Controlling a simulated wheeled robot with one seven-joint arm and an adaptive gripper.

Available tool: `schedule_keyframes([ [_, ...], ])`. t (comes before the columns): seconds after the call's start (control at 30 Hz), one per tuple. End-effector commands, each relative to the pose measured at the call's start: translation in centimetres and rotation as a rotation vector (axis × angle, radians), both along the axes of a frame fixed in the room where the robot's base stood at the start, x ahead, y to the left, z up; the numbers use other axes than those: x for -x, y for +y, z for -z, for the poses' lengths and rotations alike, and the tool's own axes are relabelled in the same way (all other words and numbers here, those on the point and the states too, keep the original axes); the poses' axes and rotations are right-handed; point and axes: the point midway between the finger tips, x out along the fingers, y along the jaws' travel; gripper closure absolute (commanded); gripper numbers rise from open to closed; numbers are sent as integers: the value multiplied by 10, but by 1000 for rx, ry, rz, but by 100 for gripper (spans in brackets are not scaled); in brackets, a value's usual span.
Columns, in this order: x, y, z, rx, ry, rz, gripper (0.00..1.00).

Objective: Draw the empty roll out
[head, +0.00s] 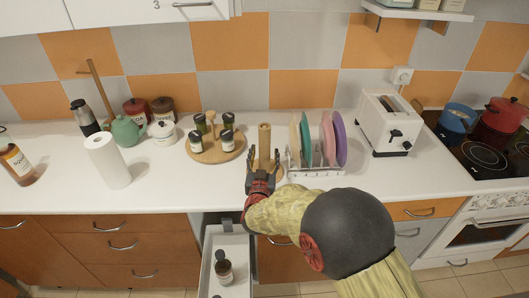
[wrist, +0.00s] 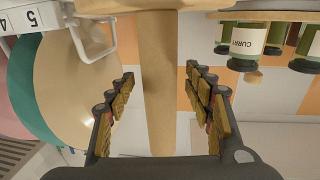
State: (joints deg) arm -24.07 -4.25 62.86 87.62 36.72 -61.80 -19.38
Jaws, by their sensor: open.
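The empty roll (head: 264,140) is a plain brown cardboard-coloured tube standing upright on the counter, left of the plate rack. In the wrist view the roll (wrist: 159,100) runs down the middle, with a wooden base (wrist: 190,4) at the top edge. My gripper (head: 263,154) is open around the roll, one finger on each side. In the wrist view my gripper (wrist: 160,72) shows visible gaps between both fingers and the roll. The roll's lower part is hidden by my gripper in the head view. Whether a post stands inside it cannot be seen.
A plate rack (head: 316,172) with several coloured plates stands close on the right. A round wooden tray (head: 212,155) with jars is on the left. A full white paper roll (head: 108,160) stands further left.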

Motion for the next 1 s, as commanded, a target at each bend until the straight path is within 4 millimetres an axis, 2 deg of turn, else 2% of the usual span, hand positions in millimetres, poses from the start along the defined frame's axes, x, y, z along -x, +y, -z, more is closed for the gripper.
schedule_keyframes([
  [0.27, -3, 0, -1, 0, 0, 0, 48],
  [0.83, -3, 0, -1, 0, 0, 0, 80],
  [1.0, -3, 0, -1, 0, 0, 0, 80],
])
